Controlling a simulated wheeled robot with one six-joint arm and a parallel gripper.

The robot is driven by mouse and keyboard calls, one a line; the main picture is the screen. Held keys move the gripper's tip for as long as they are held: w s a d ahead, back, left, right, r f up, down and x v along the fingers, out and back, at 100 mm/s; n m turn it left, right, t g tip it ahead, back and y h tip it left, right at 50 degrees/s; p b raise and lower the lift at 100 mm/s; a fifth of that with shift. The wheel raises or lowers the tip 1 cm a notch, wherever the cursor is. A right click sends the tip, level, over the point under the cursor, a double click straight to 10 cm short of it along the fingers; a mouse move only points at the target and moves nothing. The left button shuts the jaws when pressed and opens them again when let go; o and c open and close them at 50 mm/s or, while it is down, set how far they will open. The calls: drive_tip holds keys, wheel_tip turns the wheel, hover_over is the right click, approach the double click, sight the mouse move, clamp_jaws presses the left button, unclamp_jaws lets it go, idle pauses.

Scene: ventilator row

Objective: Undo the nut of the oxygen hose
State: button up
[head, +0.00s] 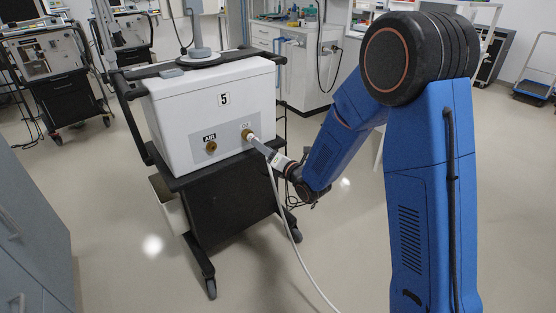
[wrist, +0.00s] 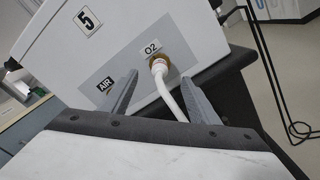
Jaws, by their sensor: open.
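The white ventilator (head: 185,115), numbered 5, stands on a black cart, with a grey panel marked AIR and O2. The brass oxygen nut (head: 247,134) sits at the O2 port with the white hose (head: 292,240) running from it down to the floor. In the wrist view the nut (wrist: 158,62) and the hose (wrist: 172,95) show between my two fingers. My gripper (wrist: 165,92) is open, its fingers apart on either side of the hose; I cannot tell whether they touch it. In the head view my gripper (head: 258,145) is close to the nut and partly hides the hose.
The brass AIR port (head: 211,147) is left of the O2 port. The black cart (head: 225,205) has wheels, and a pale bin (head: 168,204) hangs at its left side. A grey cabinet (head: 30,230) stands at the left. The floor (head: 130,265) in front is clear.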

drive_tip(key=v, duration=0.8)
drive_tip(key=shift+d, duration=0.15)
drive_tip(key=shift+s, duration=0.15)
drive_tip(key=s+d+r+m+g+h, duration=0.2)
drive_tip(key=s+d+r+m+h, duration=0.15)
drive_tip(key=d+m, duration=0.55)
drive_tip(key=s+d+r+m+g+h, duration=0.1)
drive_tip(key=s+d+r+m+h, duration=0.3)
drive_tip(key=d+m, duration=0.45)
drive_tip(key=s+d+m+g+h, duration=0.1)
drive_tip(key=s+d+m+g, duration=0.2)
drive_tip(key=s+m, duration=0.5)
drive_tip(key=s+d+m+g+h, duration=0.2)
drive_tip(key=s+m, duration=0.6)
drive_tip(key=s, duration=1.4)
drive_tip(key=d+g, duration=0.2)
drive_tip(key=d, duration=0.1)
drive_tip(key=shift+s+d+r+m, duration=0.2)
drive_tip(key=shift+s+r+m, duration=0.05)
drive_tip(key=shift+s+m, duration=0.1)
